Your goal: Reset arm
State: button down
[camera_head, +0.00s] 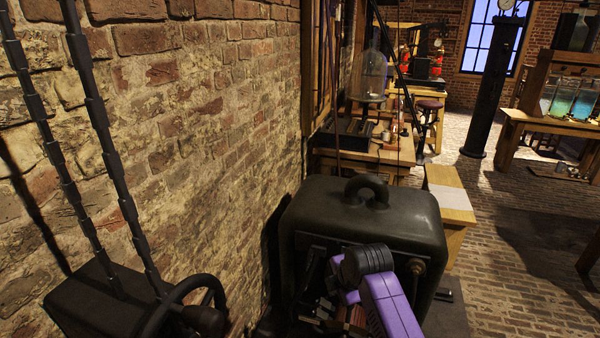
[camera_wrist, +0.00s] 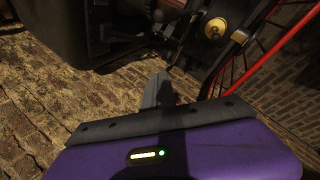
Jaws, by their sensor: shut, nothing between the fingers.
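My purple arm is bent low in the head view, in front of a large black metal cabinet (camera_head: 360,215) with a loop handle on its top. My gripper cannot be made out in the head view. In the wrist view my gripper (camera_wrist: 158,88) is shut and empty, its grey fingers together above the brick floor (camera_wrist: 80,105). The dark cabinet (camera_wrist: 70,35) fills the upper left of that view, beyond the fingertips. A round brass knob (camera_wrist: 215,29) shows to the upper right of the fingers, apart from them.
A brick wall (camera_head: 210,130) runs along the left. A black box with upright chains (camera_head: 90,300) stands at lower left. A wooden bench (camera_head: 370,155) with a glass bell jar lies behind the cabinet. A red bar (camera_wrist: 268,55) slants nearby. Brick floor is open at right.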

jog(key=s+d+r+m+t, duration=0.3)
jog(key=s+m, duration=0.4)
jog(key=s, duration=1.1)
jog(key=s+d+r+m+t+h, duration=0.1)
jog(key=s+d+r+m+t, duration=0.2)
jog(key=s, duration=1.4)
jog(key=s+d+r+m+t+h, duration=0.1)
jog(key=s+d+r+m+t, duration=0.2)
jog(key=s+m, duration=0.8)
jog(key=s+d+r, duration=0.1)
jog(key=s+r, duration=0.1)
jog(key=s, duration=0.5)
jog(key=shift+s+d+r+m, duration=0.3)
jog(key=shift+r+m, duration=0.05)
jog(key=shift+m, duration=0.05)
jog(key=shift+s, duration=0.1)
